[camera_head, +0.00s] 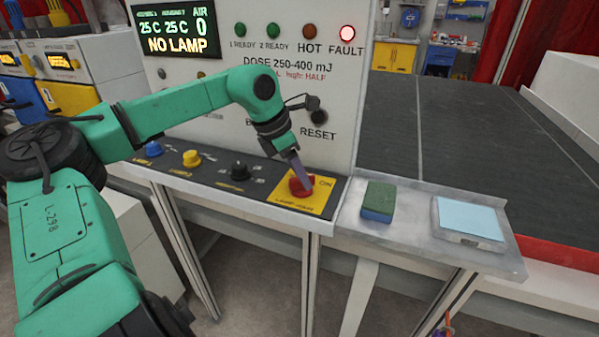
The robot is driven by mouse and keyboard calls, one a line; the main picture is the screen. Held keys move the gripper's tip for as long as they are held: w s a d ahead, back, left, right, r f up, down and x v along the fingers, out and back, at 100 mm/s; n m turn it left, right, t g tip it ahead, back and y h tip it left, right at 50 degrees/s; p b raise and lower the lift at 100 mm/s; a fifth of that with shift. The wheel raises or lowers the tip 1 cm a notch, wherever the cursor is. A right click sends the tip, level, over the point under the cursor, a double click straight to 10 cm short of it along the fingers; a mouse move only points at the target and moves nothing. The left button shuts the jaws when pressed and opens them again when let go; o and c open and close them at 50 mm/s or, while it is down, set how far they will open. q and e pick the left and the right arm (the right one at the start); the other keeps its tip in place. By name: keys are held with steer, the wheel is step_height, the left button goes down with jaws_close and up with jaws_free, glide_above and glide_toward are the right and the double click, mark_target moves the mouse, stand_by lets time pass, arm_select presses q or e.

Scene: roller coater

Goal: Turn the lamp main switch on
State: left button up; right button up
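The lamp main switch (302,188) is a red rotary knob on a yellow plate (312,200) marked "ON", at the right end of the dark control strip. My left gripper (300,178) reaches down onto the red knob, its fingers at or touching it. The fingers overlap in this view, so I cannot tell whether they are closed around the knob. My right gripper is not in view.
Blue (153,149), yellow (191,158) and black (240,170) knobs sit left on the same strip. A green-and-blue block (378,201) and a pale blue pad (468,218) lie on the metal shelf to the right. A dark conveyor belt (465,130) lies behind.

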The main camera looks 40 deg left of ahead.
arm_select(q)
steer(key=shift+a+r, duration=0.1)
steer(key=shift+r, duration=0.25)
steer(key=v, duration=1.3)
steer(key=shift+s+r+b, duration=0.2)
steer(key=shift+r+b, duration=0.2)
steer(key=shift+b, duration=0.05)
